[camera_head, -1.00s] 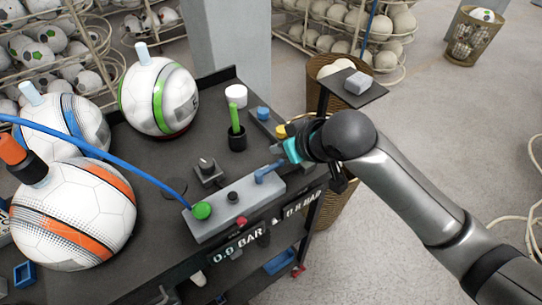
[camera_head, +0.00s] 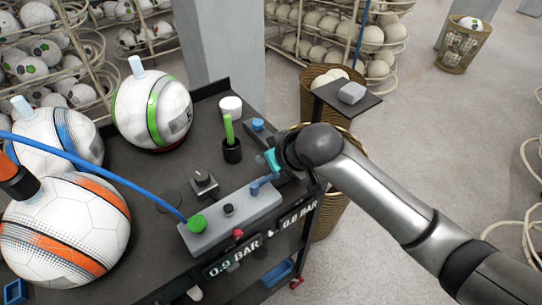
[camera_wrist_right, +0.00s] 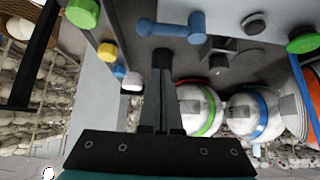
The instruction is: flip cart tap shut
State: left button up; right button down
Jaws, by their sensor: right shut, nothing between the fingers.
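The cart tap is a blue lever (camera_head: 264,181) on the right end of a long grey block (camera_head: 232,220) on the dark cart top. In the wrist view the blue lever (camera_wrist_right: 172,29) lies across the picture, just beyond my fingertips. My right gripper (camera_head: 270,163) is at the cart's right edge, beside the lever; its fingers (camera_wrist_right: 161,54) are shut and empty. I cannot tell whether they touch the lever. The arm partly hides the gripper in the head view. My left gripper is not in view.
A black cup with a green stick (camera_head: 229,130) and a white pot (camera_head: 230,106) stand behind. Several balls fill the cart's left. A small shelf (camera_head: 347,97) stands beyond my arm.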

aim_at(265, 181)
jog(key=x, duration=0.5)
jog(key=shift+s, duration=0.1)
jog(key=shift+s+d+f+p, duration=0.15)
jog(key=shift+s+d+p, duration=0.1)
jog(key=shift+s+d, duration=0.45)
jog(key=shift+s+d+f+p, duration=0.2)
jog(key=shift+s+d, duration=0.25)
jog(key=shift+s, duration=0.5)
